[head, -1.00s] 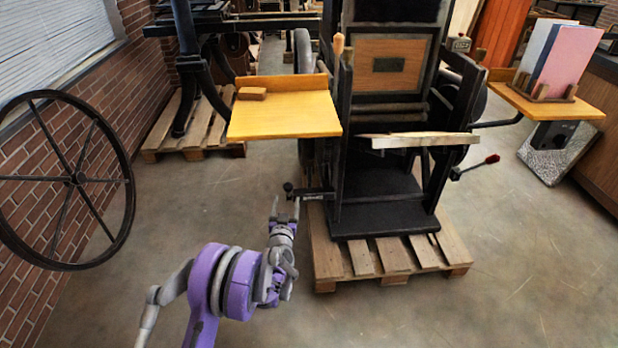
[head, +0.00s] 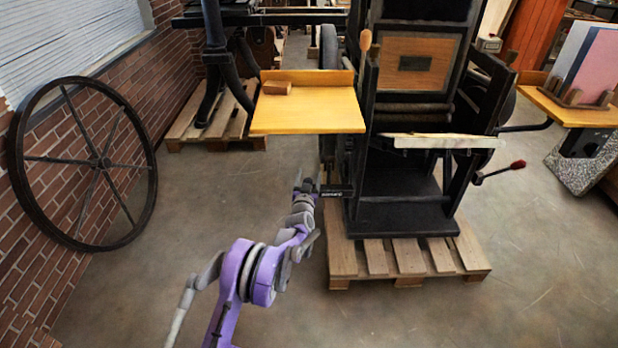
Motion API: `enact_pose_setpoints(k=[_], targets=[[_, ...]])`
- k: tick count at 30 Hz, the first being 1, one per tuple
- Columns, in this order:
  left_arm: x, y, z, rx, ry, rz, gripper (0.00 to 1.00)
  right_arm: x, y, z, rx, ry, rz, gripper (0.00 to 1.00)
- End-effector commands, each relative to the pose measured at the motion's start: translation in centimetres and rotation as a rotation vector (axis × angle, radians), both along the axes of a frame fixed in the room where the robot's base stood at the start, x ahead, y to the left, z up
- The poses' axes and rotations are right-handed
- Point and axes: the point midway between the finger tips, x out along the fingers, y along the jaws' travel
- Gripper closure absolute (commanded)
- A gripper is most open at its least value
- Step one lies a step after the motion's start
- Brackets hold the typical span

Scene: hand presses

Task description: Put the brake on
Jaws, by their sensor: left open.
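A black press (head: 410,190) stands on a wooden pallet. A dark flat lever (head: 337,191) with small light lettering sticks out to the left from its lower left side. My left gripper (head: 309,182) is open at the lever's outer end, with its fingers around or just in front of the end; I cannot tell whether they touch it. The gripper hides the lever's dark knob, or most of it. A second lever with a red knob (head: 518,165) sticks out on the press's right side. I cannot tell from markings which lever is the brake. My right gripper is not in view.
A yellow feed board (head: 310,112) with a small brown block (head: 277,87) juts out above my left gripper. The pallet (head: 408,262) lies just to its right. A large spoked wheel (head: 95,162) leans on the brick wall. The floor between is clear.

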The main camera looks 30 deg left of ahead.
Motion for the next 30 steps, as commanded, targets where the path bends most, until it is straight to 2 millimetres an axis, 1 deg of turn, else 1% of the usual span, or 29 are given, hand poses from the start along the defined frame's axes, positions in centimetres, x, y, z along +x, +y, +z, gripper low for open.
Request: enact_pose_setpoints(k=[3, 5, 6, 8, 12, 14, 15, 30], targets=[[-0.02, -0.01, 0.0, 0.0, 0.0, 0.0, 0.27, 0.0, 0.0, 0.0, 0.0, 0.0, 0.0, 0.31], [-0.02, -0.02, 0.0, 0.0, 0.0, 0.0, 0.38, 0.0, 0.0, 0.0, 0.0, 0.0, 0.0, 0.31], [-0.02, -0.02, 0.0, 0.0, 0.0, 0.0, 0.45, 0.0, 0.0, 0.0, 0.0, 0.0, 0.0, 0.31], [-0.02, -0.02, 0.0, 0.0, 0.0, 0.0, 0.56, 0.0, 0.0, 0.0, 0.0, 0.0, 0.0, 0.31], [-0.03, -0.03, 0.0, 0.0, 0.0, 0.0, 0.81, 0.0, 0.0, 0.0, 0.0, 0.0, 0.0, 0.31], [-0.04, -0.02, 0.0, 0.0, 0.0, 0.0, 0.92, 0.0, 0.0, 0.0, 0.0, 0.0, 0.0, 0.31], [-0.04, -0.02, 0.0, 0.0, 0.0, 0.0, 0.99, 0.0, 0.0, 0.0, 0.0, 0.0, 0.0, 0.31], [-0.04, 0.0, 0.0, -0.001, 0.0, 0.0, 1.0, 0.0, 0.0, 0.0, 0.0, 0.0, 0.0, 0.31]])
